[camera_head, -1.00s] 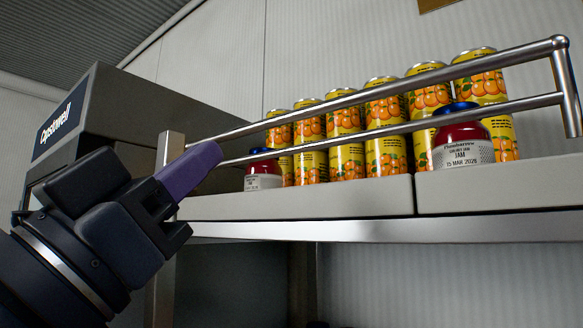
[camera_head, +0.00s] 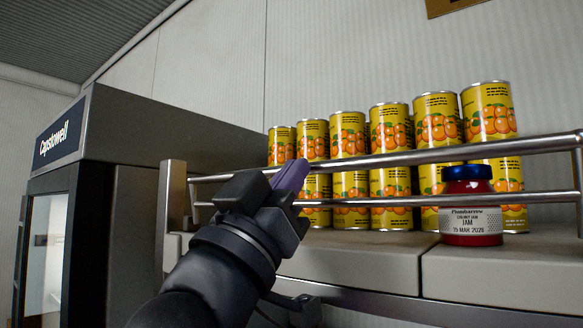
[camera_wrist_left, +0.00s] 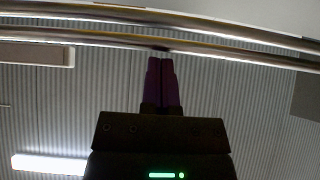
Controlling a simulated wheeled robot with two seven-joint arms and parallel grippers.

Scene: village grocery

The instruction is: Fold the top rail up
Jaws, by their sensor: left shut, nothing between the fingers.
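The top rail (camera_head: 420,156) is a shiny metal bar running across the shelf front, before the stacked cans. A second, lower bar (camera_head: 375,203) runs beneath it. The bars meet an end piece (camera_head: 578,165) at the right, and a metal post (camera_head: 173,205) stands at the left. My left gripper (camera_head: 292,174) is shut and empty, with purple fingers pointing up, overlapping the left part of the rail in the head view. In the left wrist view, its fingertips (camera_wrist_left: 160,62) lie just below the two bars (camera_wrist_left: 225,50) in the picture; contact is unclear. My right gripper is not in view.
Yellow orange-printed cans (camera_head: 390,127) stand two high on the shelf (camera_head: 370,255). A red jam jar (camera_head: 470,225) with a blue lid stands at the right. A dark Capstowell cabinet (camera_head: 130,130) stands at the left.

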